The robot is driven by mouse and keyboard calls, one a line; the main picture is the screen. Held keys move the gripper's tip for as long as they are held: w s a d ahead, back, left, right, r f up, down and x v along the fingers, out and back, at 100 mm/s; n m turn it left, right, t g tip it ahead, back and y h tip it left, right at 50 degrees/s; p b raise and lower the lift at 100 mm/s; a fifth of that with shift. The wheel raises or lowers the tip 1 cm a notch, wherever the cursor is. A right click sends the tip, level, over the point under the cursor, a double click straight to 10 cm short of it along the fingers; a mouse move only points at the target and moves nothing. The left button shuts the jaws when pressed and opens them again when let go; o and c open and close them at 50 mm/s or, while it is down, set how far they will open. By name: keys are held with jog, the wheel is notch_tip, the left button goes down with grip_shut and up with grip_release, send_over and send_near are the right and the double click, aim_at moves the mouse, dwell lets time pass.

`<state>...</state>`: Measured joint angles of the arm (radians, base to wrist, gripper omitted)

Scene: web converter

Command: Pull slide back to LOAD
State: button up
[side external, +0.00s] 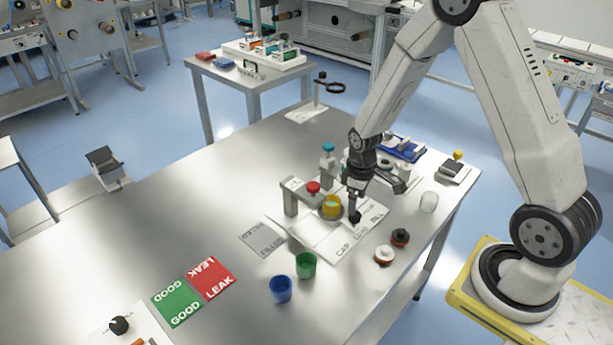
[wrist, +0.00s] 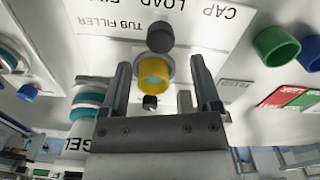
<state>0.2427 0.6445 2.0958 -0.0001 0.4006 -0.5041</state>
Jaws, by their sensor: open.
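The slide shows as a round grey holder carrying a yellow cup (side external: 331,207), on a white board (side external: 335,243) printed CAP, LOAD and FILL. In the wrist view the yellow cup (wrist: 153,74) sits between my fingers in the picture, with a dark round knob (wrist: 160,37) just beyond it. In the side view a dark knob (side external: 354,217) shows close to my fingertip. My gripper (side external: 374,200) is open above the board, beside the cup. In the wrist view its fingers (wrist: 160,66) are wide apart. I cannot tell whether a finger touches the knob.
A green cup (side external: 306,265) and a blue cup (side external: 281,289) stand in front. Two small round caps (side external: 385,255) lie to the right, near a clear jar (side external: 429,202).

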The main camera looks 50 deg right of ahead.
jog(key=shift+r, duration=1.7)
jog(key=shift+s+a+r, duration=0.15)
jog(key=shift+a+r, duration=0.2)
jog(key=shift+r, duration=0.05)
jog(key=s+a+r+m+t, duration=0.2)
jog(key=s+a+r+m, duration=0.1)
jog(key=s+a+r, duration=0.4)
jog(key=shift+s+a+r+t, duration=0.35)
jog(key=shift+s+a, duration=0.1)
jog(key=shift+a, duration=0.2)
